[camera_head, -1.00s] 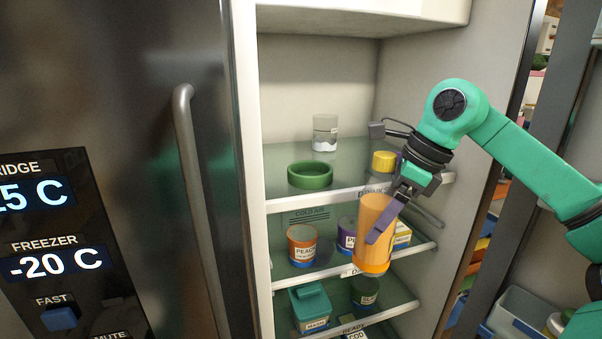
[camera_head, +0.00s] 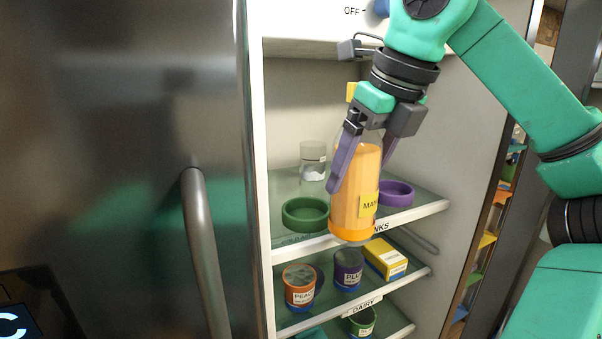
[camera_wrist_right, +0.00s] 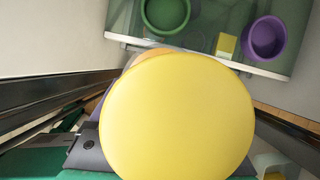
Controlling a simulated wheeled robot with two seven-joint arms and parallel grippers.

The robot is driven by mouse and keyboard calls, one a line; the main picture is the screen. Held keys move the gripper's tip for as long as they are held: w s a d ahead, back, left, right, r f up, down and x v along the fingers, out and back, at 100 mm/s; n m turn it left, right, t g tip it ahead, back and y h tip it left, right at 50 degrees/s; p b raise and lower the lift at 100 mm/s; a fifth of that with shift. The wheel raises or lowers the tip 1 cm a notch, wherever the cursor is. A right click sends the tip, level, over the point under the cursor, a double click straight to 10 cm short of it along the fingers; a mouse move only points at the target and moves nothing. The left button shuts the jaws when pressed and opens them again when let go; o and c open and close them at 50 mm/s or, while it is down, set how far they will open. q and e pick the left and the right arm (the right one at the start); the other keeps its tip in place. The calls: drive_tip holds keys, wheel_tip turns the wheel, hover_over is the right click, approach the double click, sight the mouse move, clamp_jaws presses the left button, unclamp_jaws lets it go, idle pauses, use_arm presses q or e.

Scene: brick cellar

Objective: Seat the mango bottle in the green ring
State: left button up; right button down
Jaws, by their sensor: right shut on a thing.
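My right gripper (camera_head: 362,174) is shut on the mango bottle (camera_head: 349,205), its purple fingers on either side of the body. The orange bottle hangs nearly upright, base down, at the front edge of the drinks shelf. Its yellow cap (camera_wrist_right: 177,118) fills the middle of the right wrist view and hides the body. The green ring (camera_head: 305,228) lies on the glass shelf, left of and behind the bottle, and looks empty. It also shows at the top of the right wrist view (camera_wrist_right: 165,30). My left gripper is out of view.
A purple ring (camera_head: 397,201) lies right of the bottle on the same shelf (camera_head: 425,209). A clear jar (camera_head: 313,165) stands behind the green ring. The lower shelf holds a peach tub (camera_head: 299,290), a plum tub (camera_head: 348,272) and a yellow box (camera_head: 385,258). The fridge wall rises at right.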

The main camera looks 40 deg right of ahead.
drive_tip(key=w+d+p, duration=0.3)
drive_tip(key=w+p, duration=0.4)
drive_tip(key=w, duration=0.6)
drive_tip(key=f, duration=0.2)
drive_tip(key=f+p, duration=0.1)
drive_tip(key=shift+s+a+f, duration=0.1)
drive_tip(key=shift+s+f, duration=0.15)
drive_tip(key=shift+f, duration=0.15)
unclamp_jaws()
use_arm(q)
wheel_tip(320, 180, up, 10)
use_arm(e)
drive_tip(key=s+r+b, duration=0.1)
drive_tip(key=s+b, duration=0.2)
drive_tip(key=s, duration=0.1)
drive_tip(key=s+a+r+b, duration=0.1)
drive_tip(key=s+b, duration=0.2)
drive_tip(key=s, duration=0.1)
drive_tip(key=s+a+r+b, duration=0.1)
drive_tip(key=s+b, duration=0.2)
drive_tip(key=s, duration=0.2)
drive_tip(key=shift+a, duration=0.1)
drive_tip(key=shift+s+a, duration=0.1)
drive_tip(key=shift+s, duration=0.05)
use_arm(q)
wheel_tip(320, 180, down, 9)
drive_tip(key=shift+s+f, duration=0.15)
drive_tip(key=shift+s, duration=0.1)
use_arm(e)
drive_tip(key=shift+r, duration=0.1)
